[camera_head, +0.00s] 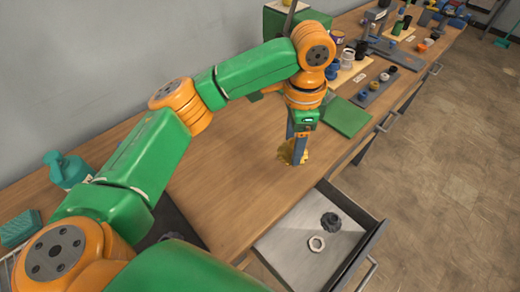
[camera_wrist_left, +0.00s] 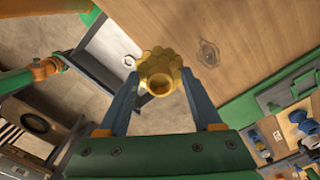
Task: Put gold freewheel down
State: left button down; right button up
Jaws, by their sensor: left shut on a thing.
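The gold freewheel (camera_head: 291,152) is a toothed yellow ring with a round hole. My left gripper (camera_head: 298,150) points down over the wooden workbench (camera_head: 235,150) and is shut on the freewheel. In the left wrist view the freewheel (camera_wrist_left: 160,72) sits between the two fingertips (camera_wrist_left: 160,85), near the bench's front edge. I cannot tell whether its underside touches the bench top.
An open drawer (camera_head: 290,247) below the bench holds a dark gear (camera_head: 330,221) and a pale ring (camera_head: 316,243). A green mat (camera_head: 346,116) lies right of the gripper. Trays with small parts stand farther back. The bench left of the gripper is clear.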

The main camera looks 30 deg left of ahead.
aim_at(306, 152)
pick_arm(q)
jog(key=d+m, duration=0.1)
jog(key=w+f+m, duration=0.1)
jog(key=m, duration=0.1)
jog(key=d+f+m+b, duration=0.1)
jog(key=m, duration=0.1)
jog(key=shift+w+d+f, duration=0.25)
jog(key=shift+d, duration=0.05)
jog(key=shift+f+m, duration=0.2)
jog(key=shift+m, duration=0.3)
jog(key=a+f+p, duration=0.1)
jog(key=a+f, duration=0.2)
jog(key=a, duration=0.1)
jog(key=w+a+f+p, duration=0.1)
jog(key=a+f, duration=0.2)
jog(key=a, duration=0.2)
jog(key=a+f+p, duration=0.1)
jog(key=a+f, duration=0.3)
jog(key=shift+w+a, duration=0.4)
notch_tip(306, 152, down, 3)
jog(key=shift+d+r+p, duration=0.1)
jog(key=shift+p, duration=0.25)
grip_release()
notch_tip(306, 152, up, 12)
jog(key=b, duration=0.1)
jog(key=shift+b, duration=0.4)
